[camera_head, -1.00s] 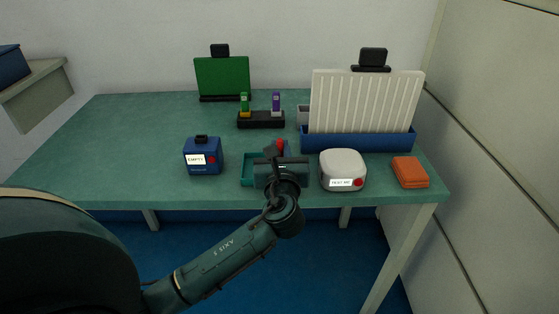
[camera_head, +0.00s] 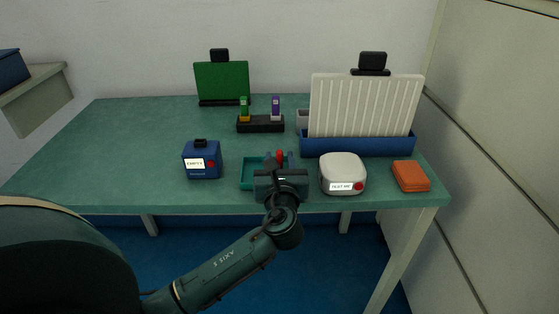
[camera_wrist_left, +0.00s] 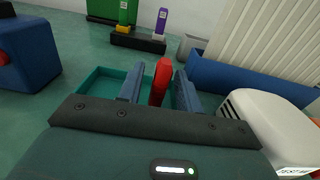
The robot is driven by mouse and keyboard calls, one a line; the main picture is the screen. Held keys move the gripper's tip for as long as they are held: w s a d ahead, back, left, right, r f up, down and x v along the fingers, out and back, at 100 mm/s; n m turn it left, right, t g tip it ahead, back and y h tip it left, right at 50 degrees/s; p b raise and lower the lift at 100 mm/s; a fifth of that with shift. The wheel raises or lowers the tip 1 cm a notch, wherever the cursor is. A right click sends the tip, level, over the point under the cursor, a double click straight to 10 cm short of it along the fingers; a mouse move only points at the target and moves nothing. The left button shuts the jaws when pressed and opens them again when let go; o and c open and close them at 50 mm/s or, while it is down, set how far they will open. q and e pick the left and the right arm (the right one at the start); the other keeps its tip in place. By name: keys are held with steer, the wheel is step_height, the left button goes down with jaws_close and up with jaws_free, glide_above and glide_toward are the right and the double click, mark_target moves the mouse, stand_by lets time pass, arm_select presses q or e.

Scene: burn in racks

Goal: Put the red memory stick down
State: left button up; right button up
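The red memory stick (camera_wrist_left: 161,82) stands roughly upright between the fingers of my left gripper (camera_wrist_left: 158,92). In the left wrist view the fingers are spread, one on each side of it, with a narrow gap on its left. In the head view the red top of the stick (camera_head: 280,154) shows just beyond my left gripper (camera_head: 280,164). A teal tray (camera_wrist_left: 88,88) lies around and behind the fingers; it also shows in the head view (camera_head: 246,172). The stick's lower end is hidden by the gripper. My right gripper is not in view.
A blue box labelled EMPTY (camera_head: 202,168) is left of the tray; a white tester (camera_head: 343,172) stands close on its right. An orange block (camera_head: 411,176) is farther right. Behind are a black holder (camera_head: 260,125) with green and purple sticks and a blue-based rack (camera_head: 358,146).

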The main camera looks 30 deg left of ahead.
arm_select(q)
steer(key=shift+r, duration=0.15)
steer(key=s+d+f+n+h, duration=0.3)
steer(key=s+d+n+h, duration=0.1)
steer(key=s+n, duration=0.3)
steer(key=s+d+f+n+g+h, duration=0.1)
steer(key=s+d+f+n+h, duration=0.2)
steer(key=s+d+n+h, duration=0.2)
steer(key=s+d+f+n+h, duration=0.3)
steer(key=s+d+n+h, duration=0.2)
steer(key=s+n, duration=0.6)
steer(key=n+p, duration=0.1)
steer(key=n, duration=0.3)
steer(key=shift+d+f+n+g, duration=0.25)
steer(key=shift+d+n+g, duration=0.05)
steer(key=shift+d, duration=0.05)
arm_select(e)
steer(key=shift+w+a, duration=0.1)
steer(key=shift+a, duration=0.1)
